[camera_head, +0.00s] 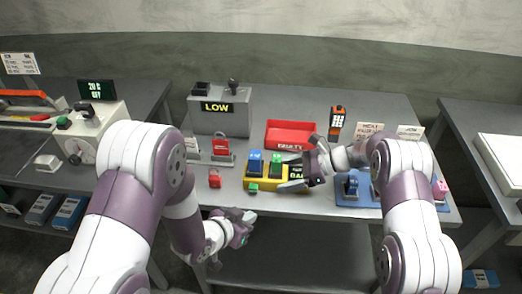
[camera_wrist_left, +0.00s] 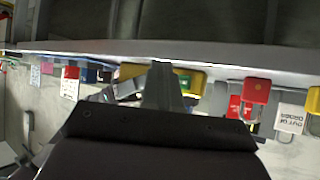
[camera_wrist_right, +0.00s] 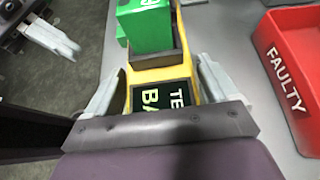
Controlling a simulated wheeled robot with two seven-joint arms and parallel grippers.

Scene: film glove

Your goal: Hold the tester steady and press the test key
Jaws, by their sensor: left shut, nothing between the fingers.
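The yellow tester (camera_head: 262,183) lies near the front edge of the middle bench, with a blue block and a green block on it. In the right wrist view its dark display (camera_wrist_right: 163,100) and a green block (camera_wrist_right: 147,28) show. My right gripper (camera_head: 293,173) has its fingers (camera_wrist_right: 162,75) on either side of the tester, close against its sides. My left gripper (camera_head: 240,222) is shut and empty, in front of the bench edge and below left of the tester. Its closed fingers (camera_wrist_left: 163,80) overlap the tester's yellow body (camera_wrist_left: 195,82) in the left wrist view. I cannot identify the test key.
A red FAULTY bin (camera_head: 290,134) stands behind the tester. A grey unit with a LOW display (camera_head: 216,107) and red padlocks (camera_head: 221,146) are to the left. A blue tray (camera_head: 352,199) is to the right, and an orange handheld meter (camera_head: 337,118) stands behind.

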